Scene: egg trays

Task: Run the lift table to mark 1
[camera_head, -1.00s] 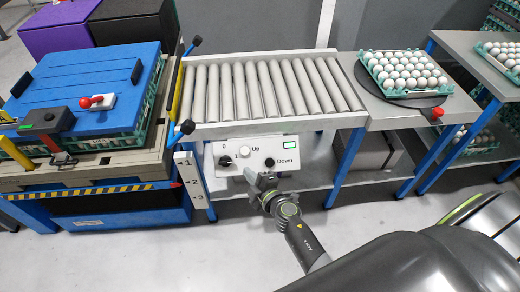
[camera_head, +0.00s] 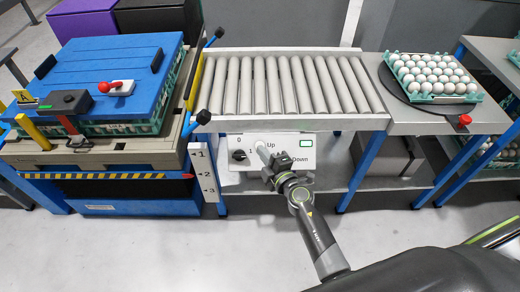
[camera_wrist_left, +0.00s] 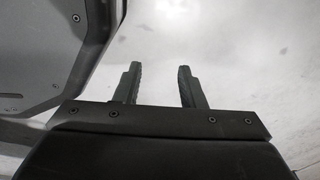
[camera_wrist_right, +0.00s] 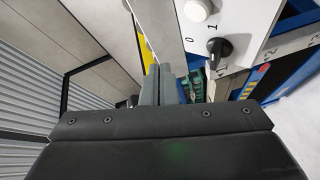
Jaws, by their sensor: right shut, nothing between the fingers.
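The lift table (camera_head: 100,163) stands at the left with a blue-topped load. A white scale plate (camera_head: 205,175) marked 1, 2, 3 is beside it; the table's red pointer (camera_head: 188,176) is about level with mark 2. The control panel (camera_head: 225,141) under the roller conveyor has a black selector knob (camera_head: 239,155), also in the right wrist view (camera_wrist_right: 220,48). The white button (camera_wrist_right: 197,10) shows in the right wrist view; contact cannot be told. My left gripper (camera_wrist_left: 160,70) is open and empty.
The roller conveyor (camera_head: 290,122) runs above the panel to a side table with a tray of eggs (camera_head: 432,75) on a dark turntable. A small green screen (camera_head: 306,143) is on the panel. Yellow and blue posts stand between lift table and conveyor. The floor in front is clear.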

